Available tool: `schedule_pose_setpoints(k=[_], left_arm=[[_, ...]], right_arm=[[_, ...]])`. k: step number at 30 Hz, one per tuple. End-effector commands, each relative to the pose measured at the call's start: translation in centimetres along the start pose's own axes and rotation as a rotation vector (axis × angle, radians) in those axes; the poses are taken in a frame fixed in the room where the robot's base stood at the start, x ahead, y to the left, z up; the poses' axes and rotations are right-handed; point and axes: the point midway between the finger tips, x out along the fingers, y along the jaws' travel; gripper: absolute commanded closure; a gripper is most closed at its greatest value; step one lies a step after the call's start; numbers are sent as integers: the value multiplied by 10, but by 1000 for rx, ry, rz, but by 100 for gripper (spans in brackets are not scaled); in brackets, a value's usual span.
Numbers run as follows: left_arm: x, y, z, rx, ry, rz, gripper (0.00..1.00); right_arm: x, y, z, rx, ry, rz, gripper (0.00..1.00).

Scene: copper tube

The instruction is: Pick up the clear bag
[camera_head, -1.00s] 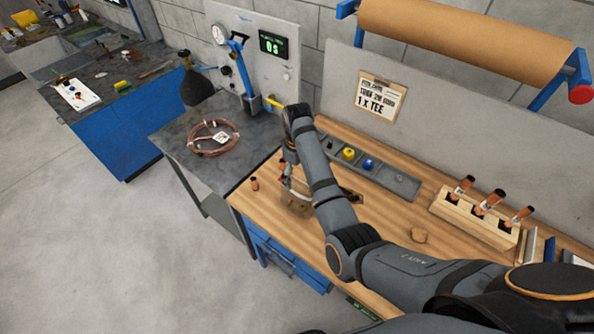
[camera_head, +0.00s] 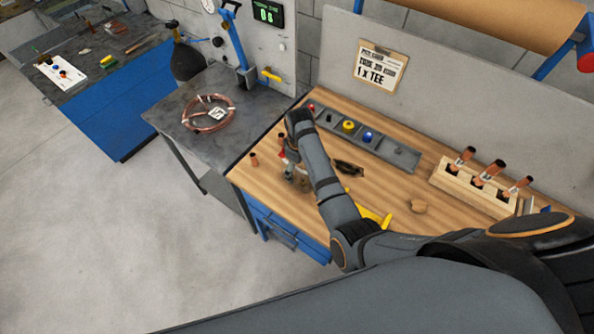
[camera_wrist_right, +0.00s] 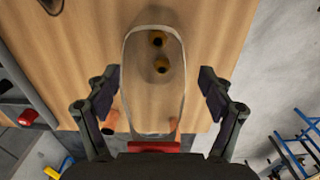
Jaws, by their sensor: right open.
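The clear bag (camera_wrist_right: 150,95) lies on the wooden bench top in the right wrist view. It is see-through, with a pale outline, a red strip at its near end and two small brass-coloured pieces inside. My right gripper (camera_wrist_right: 160,88) is open, with one finger on each side of the bag and a gap to each. In the head view my right gripper (camera_head: 294,172) is low over the bench's left end, and arm and fingers mostly hide the bag there. My left gripper is not in view.
A copper tube stub (camera_head: 254,160) stands left of the gripper. A grey parts tray (camera_head: 402,154) lies behind, and a wooden block with copper pieces (camera_head: 450,186) stands right. A copper coil (camera_head: 210,112) lies on the grey table. A yellow object (camera_head: 374,216) lies beside my arm.

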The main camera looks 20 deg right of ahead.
Motion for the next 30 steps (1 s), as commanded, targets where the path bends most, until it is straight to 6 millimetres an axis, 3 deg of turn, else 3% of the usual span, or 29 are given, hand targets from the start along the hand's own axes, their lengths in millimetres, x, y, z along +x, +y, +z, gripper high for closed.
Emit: schedule_pose_setpoints(k=[4,9,14,22,30], left_arm=[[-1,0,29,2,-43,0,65],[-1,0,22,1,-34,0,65],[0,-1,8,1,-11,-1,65],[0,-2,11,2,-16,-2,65],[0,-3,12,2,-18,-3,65]], right_arm=[[10,-3,5,-1,0,1,19],[10,-3,5,-1,1,2,19],[10,-3,5,-1,1,2,39],[10,-3,5,-1,1,1,76],[10,-3,5,-1,0,1,78]])
